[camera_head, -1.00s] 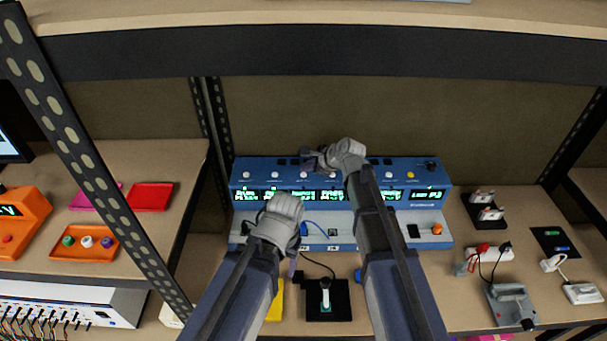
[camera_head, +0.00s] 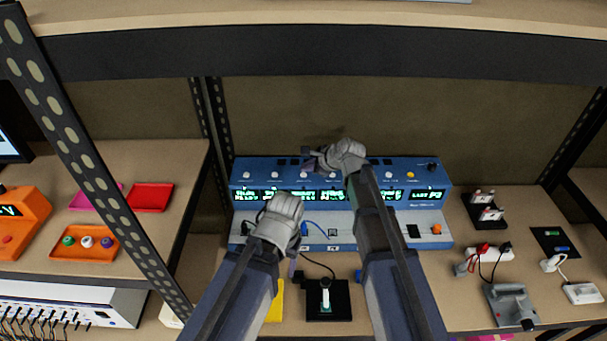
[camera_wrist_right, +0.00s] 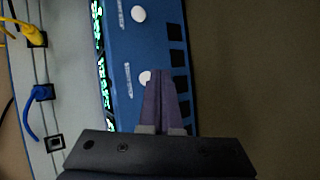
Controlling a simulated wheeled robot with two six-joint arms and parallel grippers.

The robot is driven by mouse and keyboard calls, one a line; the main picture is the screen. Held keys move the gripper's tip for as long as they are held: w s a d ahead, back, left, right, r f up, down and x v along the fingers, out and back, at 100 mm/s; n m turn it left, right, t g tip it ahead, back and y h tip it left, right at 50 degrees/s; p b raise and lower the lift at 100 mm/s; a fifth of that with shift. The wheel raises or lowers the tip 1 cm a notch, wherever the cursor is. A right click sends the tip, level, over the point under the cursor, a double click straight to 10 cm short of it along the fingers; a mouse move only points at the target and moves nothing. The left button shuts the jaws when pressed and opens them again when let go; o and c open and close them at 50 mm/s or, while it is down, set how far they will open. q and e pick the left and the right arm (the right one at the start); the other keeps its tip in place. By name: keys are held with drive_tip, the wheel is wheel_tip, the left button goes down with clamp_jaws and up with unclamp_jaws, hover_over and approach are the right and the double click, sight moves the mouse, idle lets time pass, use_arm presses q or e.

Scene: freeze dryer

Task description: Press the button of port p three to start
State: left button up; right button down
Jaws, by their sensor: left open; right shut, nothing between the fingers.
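The blue freeze dryer panel (camera_head: 262,170) stands at the back of the bench, with a row of white buttons above green-lit displays. My right gripper (camera_head: 313,158) is shut and empty at the upper middle of this panel. In the right wrist view, its purple fingertips (camera_wrist_right: 160,78) lie right beside and partly over a white button (camera_wrist_right: 145,77); I cannot tell whether they touch it. Another white button (camera_wrist_right: 138,14) is uncovered. The small rightmost display (camera_head: 429,195) seems to read "LAST P3". My left gripper (camera_head: 295,255) is open, low in front of the panel.
Yellow (camera_wrist_right: 22,28) and blue (camera_wrist_right: 32,110) cables are plugged into the lower panel; one socket (camera_wrist_right: 55,143) is empty. A black joystick box (camera_head: 340,301) stands in front. A power strip (camera_head: 488,254) and grey device (camera_head: 512,303) are at right.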

drive_tip(key=shift+f+b, duration=0.45)
drive_tip(key=shift+b, duration=0.05)
drive_tip(key=shift+f, duration=0.1)
idle(0.5)
drive_tip(key=shift+r+p, duration=0.5)
drive_tip(key=shift+r, duration=0.1)
wheel_tip(320, 180, up, 6)
drive_tip(key=p, duration=0.6)
idle(0.3)
